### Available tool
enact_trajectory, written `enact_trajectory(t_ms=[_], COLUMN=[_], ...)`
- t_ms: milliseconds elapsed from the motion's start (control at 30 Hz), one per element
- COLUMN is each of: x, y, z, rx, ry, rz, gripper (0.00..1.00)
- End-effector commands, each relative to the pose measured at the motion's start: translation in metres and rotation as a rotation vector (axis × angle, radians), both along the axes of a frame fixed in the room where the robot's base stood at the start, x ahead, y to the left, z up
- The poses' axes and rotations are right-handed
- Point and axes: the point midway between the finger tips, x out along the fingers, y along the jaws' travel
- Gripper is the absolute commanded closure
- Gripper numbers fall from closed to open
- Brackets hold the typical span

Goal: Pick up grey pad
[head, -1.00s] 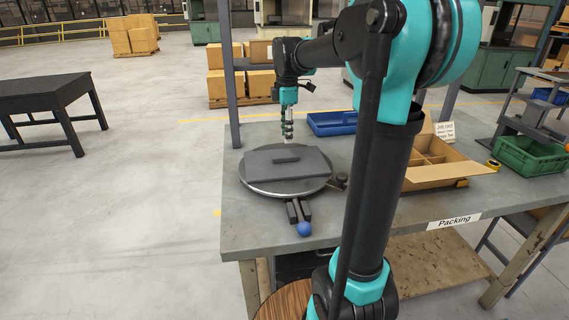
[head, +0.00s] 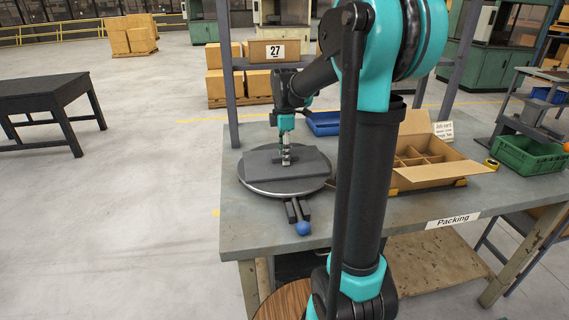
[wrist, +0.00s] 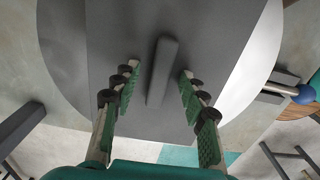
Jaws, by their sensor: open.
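The grey pad (head: 262,164) is a flat dark grey plate with a raised bar-shaped handle on top. It lies on a round metal turntable (head: 258,191) on the packing table. In the wrist view the pad (wrist: 215,40) fills the middle, with its handle (wrist: 163,72) standing up between my fingers. My gripper (head: 286,158) is over the pad's middle in the head view. In the wrist view my gripper (wrist: 158,85) is open, one finger on each side of the handle, with a gap on both sides. In the head view the gripper hides most of the handle.
A lever with a blue knob (head: 303,228) sticks out at the turntable's front. A divided cardboard box (head: 440,174), a green crate (head: 528,157) and a blue tray (head: 322,124) stand on the table. A table post (head: 228,90) rises behind left of the turntable.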

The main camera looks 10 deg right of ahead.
Motion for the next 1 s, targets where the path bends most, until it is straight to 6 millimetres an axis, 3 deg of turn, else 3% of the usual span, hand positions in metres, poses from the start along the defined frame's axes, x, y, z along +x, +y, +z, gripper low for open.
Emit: enact_trajectory(t_ms=[33, 400, 767, 1000], x=[0.0, 0.0, 0.0, 0.0], y=[0.0, 0.0, 0.0, 0.0], z=[0.0, 0.0, 0.002, 0.023], rx=[0.0, 0.0, 0.0, 0.0], ry=[0.0, 0.0, 0.0, 0.0], rz=[0.0, 0.0, 0.0, 0.0], gripper=[0.57, 1.0, 1.0, 1.0])
